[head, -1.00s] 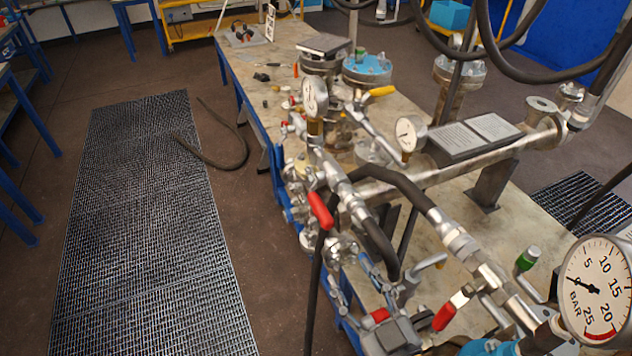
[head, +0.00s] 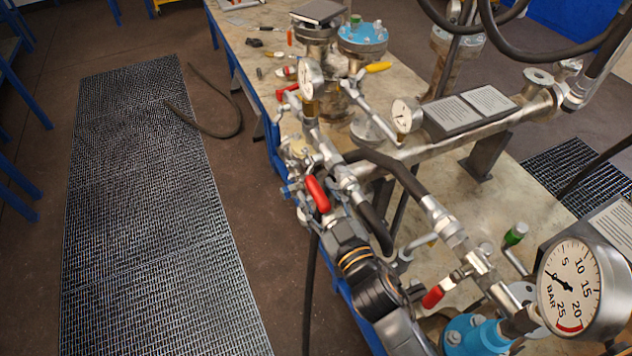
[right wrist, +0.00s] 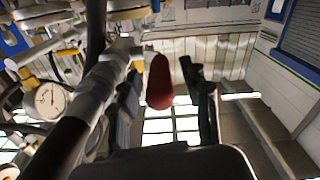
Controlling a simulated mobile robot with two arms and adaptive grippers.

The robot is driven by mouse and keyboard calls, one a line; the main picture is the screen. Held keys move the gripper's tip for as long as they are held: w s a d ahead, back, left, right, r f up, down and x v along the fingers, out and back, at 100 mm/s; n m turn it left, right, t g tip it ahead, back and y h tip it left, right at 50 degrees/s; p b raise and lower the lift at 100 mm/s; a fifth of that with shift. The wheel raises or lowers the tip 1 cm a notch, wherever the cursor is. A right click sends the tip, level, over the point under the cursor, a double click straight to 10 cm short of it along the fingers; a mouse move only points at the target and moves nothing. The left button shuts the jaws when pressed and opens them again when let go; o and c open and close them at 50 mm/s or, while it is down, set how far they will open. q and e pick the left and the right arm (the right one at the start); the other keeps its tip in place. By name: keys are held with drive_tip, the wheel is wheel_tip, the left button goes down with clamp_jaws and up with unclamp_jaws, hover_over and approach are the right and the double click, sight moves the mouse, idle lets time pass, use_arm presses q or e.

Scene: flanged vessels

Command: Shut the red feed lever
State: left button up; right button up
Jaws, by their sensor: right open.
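A red lever (head: 318,194) stands on the near left side of the pipework, below a dial gauge. A second red lever (head: 433,297) sits lower right on another pipe; I cannot tell from labels which is the feed lever. My right gripper (head: 332,212) reaches up from the bottom, close to the first lever. In the right wrist view a red lever grip (right wrist: 160,82) lies between the open fingers of my right gripper (right wrist: 166,92), with no clear contact. The fingertips are hard to make out in the head view. My left gripper is not in view.
A black hose (head: 400,175) bends over the pipes just right of the first lever. A gauge (head: 311,78) stands above it, and a large gauge (head: 580,287) is at lower right.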

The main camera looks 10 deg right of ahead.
drive_tip(key=shift+w+a+r, duration=0.1)
drive_tip(key=shift+w+a, duration=0.05)
drive_tip(key=shift+w, duration=0.3)
drive_tip(key=shift+w+a, duration=0.1)
drive_tip(key=shift+w, duration=0.25)
clamp_jaws()
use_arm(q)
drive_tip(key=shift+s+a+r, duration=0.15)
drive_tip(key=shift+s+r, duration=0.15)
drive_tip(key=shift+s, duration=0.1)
